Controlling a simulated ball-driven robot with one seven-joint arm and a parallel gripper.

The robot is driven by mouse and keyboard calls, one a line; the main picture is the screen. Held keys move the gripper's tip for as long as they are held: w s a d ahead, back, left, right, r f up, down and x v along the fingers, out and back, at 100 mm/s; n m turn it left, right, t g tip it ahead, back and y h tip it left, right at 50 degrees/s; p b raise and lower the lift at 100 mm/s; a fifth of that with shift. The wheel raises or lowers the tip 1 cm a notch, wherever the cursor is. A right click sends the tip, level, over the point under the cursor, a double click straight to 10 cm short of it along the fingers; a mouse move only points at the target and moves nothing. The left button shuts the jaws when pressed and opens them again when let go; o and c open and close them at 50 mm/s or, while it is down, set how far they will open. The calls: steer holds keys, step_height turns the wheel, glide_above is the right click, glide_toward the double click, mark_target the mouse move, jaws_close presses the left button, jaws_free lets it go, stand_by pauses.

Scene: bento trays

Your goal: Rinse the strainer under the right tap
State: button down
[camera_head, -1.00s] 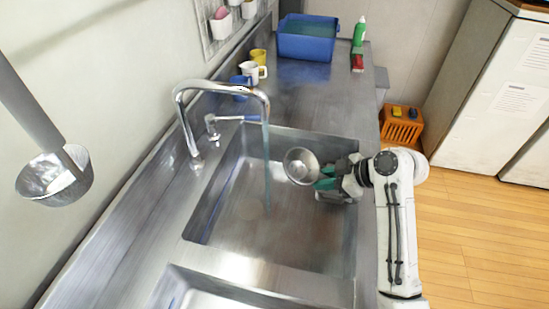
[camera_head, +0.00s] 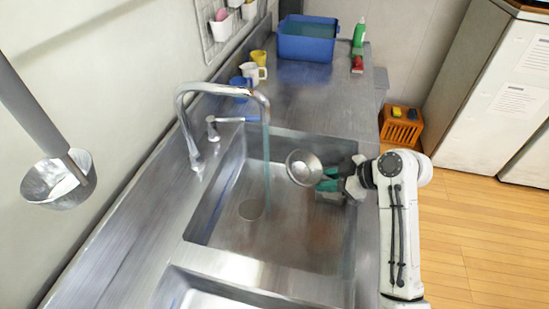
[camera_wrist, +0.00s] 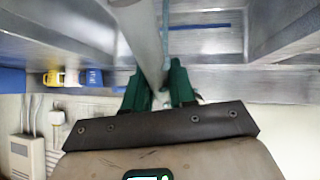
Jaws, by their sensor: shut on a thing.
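The strainer (camera_head: 303,168) is a round metal bowl, held over the right part of the sink basin (camera_head: 225,215). My gripper (camera_head: 328,180), with green fingers, is shut on its handle. In the wrist view the green fingertips (camera_wrist: 160,85) close around a pale grey handle (camera_wrist: 138,40); the bowl is out of that view.
A second basin (camera_head: 205,300) lies at the near edge. A metal ladle-like cup (camera_head: 58,185) hangs at the left. Mugs (camera_head: 253,70), a blue tub (camera_head: 306,38), a green bottle (camera_head: 360,33) and a red item (camera_head: 357,64) stand on the far counter. The basin's left side is free.

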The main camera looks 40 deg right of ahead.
steer(key=p+v, duration=0.2)
steer(key=v, duration=0.1)
steer(key=p+v, duration=0.1)
steer(key=v, duration=0.1)
steer(key=shift+s+a+r, duration=0.1)
steer(key=shift+s+a, duration=0.15)
steer(key=shift+a, duration=0.05)
steer(key=shift+s, duration=0.1)
stand_by(1.1)
